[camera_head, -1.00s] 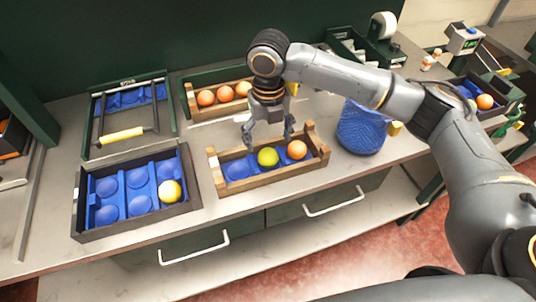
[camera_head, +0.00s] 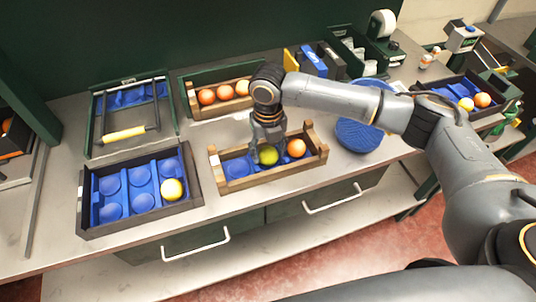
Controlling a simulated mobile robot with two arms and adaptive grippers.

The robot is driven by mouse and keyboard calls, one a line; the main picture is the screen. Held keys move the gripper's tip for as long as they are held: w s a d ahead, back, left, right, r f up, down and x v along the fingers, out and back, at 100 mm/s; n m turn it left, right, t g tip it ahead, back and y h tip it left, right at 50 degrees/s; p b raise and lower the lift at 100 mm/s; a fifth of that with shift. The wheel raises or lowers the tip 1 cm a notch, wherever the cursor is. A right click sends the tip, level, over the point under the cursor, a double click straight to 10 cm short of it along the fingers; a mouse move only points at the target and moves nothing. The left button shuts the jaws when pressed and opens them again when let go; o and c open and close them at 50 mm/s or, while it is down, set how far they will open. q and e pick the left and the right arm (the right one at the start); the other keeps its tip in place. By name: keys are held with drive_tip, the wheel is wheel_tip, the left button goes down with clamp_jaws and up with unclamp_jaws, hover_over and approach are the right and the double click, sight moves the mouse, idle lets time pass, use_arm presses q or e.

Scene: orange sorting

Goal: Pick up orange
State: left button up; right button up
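A small wooden crate (camera_head: 225,184) with a blue insert stands at the front middle of the counter. It holds a yellow-green fruit (camera_head: 269,158) in its middle and an orange (camera_head: 296,148) at its right; its left place is empty. My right gripper (camera_head: 266,152) points down into this crate, right at the yellow-green fruit, with a finger overlapping it. I cannot tell whether the fingers are closed on it. Another wooden crate (camera_head: 197,111) behind holds several oranges (camera_head: 225,92) in a row. My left gripper is not in view.
A crate at far right holds an orange (camera_head: 482,100) and a yellow fruit (camera_head: 466,104).

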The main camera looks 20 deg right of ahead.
drive_tip(key=c, duration=0.5)
drive_tip(key=shift+c, duration=0.2)
drive_tip(key=shift+r, duration=0.1)
